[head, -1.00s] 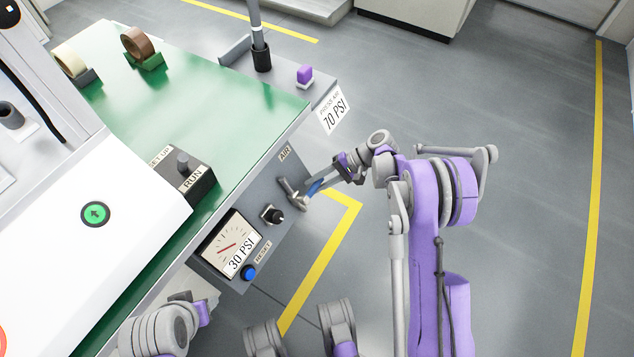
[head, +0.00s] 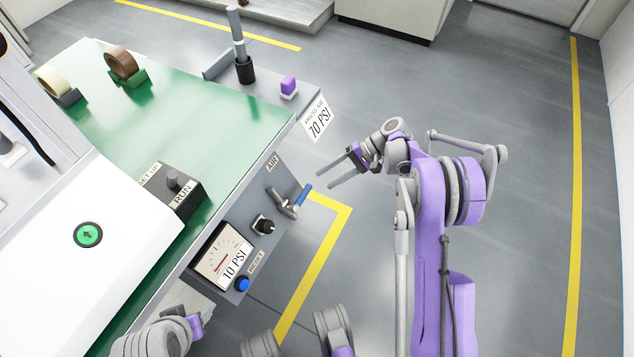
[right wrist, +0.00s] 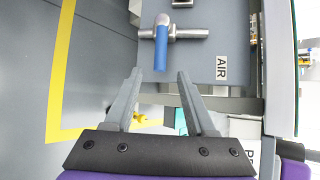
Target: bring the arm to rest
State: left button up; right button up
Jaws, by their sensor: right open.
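My right gripper (head: 338,168) is open and empty, a little to the right of the blue-handled air valve (head: 302,196) on the front panel of the press bench. In the right wrist view the blue valve handle (right wrist: 161,45) is ahead of the two parted fingers (right wrist: 158,92), with a gap between. My left arm (head: 160,336) shows at the bottom left, and its fingertips cannot be made out.
The panel also holds a pressure gauge (head: 222,255) labelled 10 PSI, a black knob (head: 264,226) and a blue reset button (head: 242,284). The green bench top (head: 180,95) carries tape rolls (head: 120,62) and a run switch box (head: 172,190). Floor to the right is clear.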

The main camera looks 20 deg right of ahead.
jog(key=shift+v, duration=0.85)
